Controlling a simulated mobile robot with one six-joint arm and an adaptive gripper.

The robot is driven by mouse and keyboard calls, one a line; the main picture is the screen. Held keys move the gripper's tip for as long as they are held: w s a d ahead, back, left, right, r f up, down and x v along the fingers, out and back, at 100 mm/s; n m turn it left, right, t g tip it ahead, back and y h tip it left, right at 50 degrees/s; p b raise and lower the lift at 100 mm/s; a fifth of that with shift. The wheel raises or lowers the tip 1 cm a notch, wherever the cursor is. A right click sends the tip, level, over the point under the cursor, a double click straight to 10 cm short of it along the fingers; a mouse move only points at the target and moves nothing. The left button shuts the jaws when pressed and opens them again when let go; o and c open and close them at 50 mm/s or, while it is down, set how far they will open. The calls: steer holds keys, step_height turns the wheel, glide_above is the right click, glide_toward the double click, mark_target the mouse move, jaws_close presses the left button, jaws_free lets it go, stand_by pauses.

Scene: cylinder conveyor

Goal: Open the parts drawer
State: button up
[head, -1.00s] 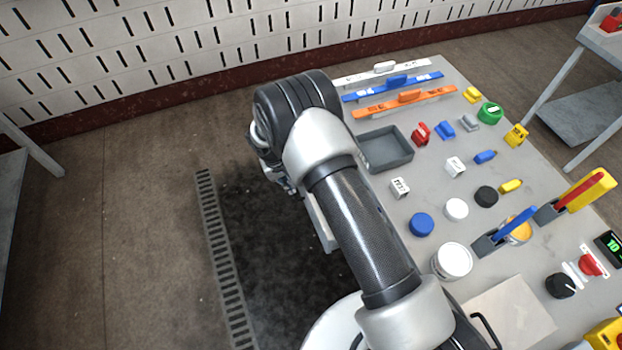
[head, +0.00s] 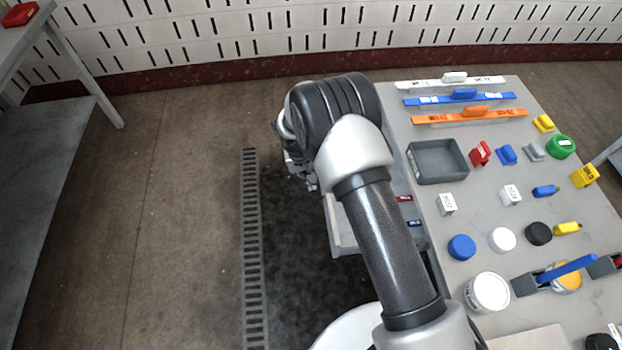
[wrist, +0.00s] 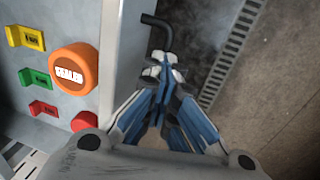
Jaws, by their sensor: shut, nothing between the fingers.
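The parts drawer (head: 343,240) stands pulled out from the table's left side in the head view. Red and blue pieces show inside it, and my arm covers much of it. In the wrist view, a grey panel (wrist: 128,45), seemingly the drawer front, stands left of my gripper (wrist: 163,72). A black bent handle (wrist: 164,32) shows just beyond the fingertips. My blue-sided fingers are shut and empty; whether they touch the handle I cannot tell. In the head view my gripper is mostly hidden behind my arm.
The table (head: 435,225) carries a grey tray (head: 438,177), several coloured blocks, discs and a white tub (head: 487,292). In the wrist view an orange round cap (wrist: 73,70) and coloured tags lie left of the panel. The floor left of the drawer, with a grate (head: 252,250), is clear.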

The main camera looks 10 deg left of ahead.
steer(key=o, duration=0.4)
steer(key=shift+s+d+f, duration=0.2)
steer(key=shift+s+f, duration=0.1)
steer(key=shift+f, duration=0.05)
steer(key=shift+c, duration=0.2)
step_height(320, 180, up, 12)
steer(key=a, duration=0.2)
steer(key=shift+a, duration=0.2)
steer(key=shift+s+r, duration=0.1)
